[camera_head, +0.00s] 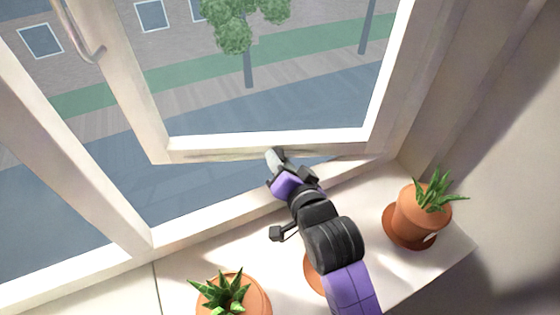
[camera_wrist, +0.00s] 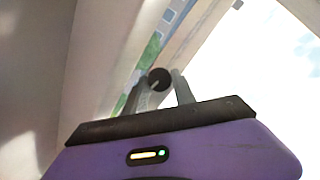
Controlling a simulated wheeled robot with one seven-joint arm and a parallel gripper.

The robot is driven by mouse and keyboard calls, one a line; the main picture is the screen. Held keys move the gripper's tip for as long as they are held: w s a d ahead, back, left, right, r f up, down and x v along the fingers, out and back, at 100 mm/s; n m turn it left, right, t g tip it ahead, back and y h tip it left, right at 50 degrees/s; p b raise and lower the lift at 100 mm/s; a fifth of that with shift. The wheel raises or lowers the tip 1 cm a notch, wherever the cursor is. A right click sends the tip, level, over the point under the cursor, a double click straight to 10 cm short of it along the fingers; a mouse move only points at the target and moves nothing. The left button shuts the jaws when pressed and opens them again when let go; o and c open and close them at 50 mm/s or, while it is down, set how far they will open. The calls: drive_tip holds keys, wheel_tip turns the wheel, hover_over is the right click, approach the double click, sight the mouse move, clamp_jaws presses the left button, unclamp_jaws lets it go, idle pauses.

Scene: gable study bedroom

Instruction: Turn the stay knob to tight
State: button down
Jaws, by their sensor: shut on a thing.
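The stay knob (camera_wrist: 159,78) shows in the wrist view as a small dark round knob between my fingertips. My gripper (camera_wrist: 163,88) is shut on it, with one grey finger on each side. In the head view my gripper (camera_head: 275,157) reaches the bottom rail of the open window sash (camera_head: 270,148), and the knob is hidden there behind the fingers. I cannot tell from these views how far the knob is turned.
A potted plant (camera_head: 421,215) stands on the sill (camera_head: 375,240) to the right of my arm. Another potted plant (camera_head: 235,290) stands at the front left. A third terracotta pot (camera_head: 313,275) is mostly hidden behind my arm. A window handle (camera_head: 88,45) is at upper left.

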drive_tip(key=c, duration=1)
unclamp_jaws()
drive_tip(key=shift+c, duration=0.2)
